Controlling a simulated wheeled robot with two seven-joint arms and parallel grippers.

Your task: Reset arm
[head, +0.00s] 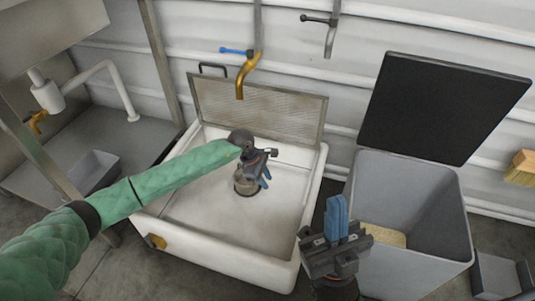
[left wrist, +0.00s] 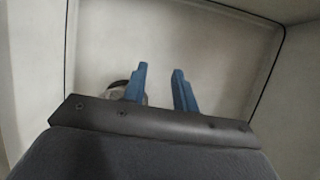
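My left arm, in a green sleeve, reaches from the left over the white basin in the head view. My left gripper (head: 265,179) points down inside the basin. In the left wrist view its two blue fingers (left wrist: 162,88) stand apart with nothing between them. A small grey-brown round object (head: 244,184) with a dark base is beside the gripper, partly covered by it. Part of it also shows behind the left finger in the left wrist view (left wrist: 117,88). My right gripper (head: 337,208) points up in front of the grey bin, its blue fingers together and empty.
The white basin (head: 190,226) has a mesh panel (head: 290,112) raised at its back. The grey bin (head: 443,240), its black lid (head: 440,105) open, holds a tan block (head: 385,236). A brass tap (head: 244,75) hangs above the basin. A metal counter stands left.

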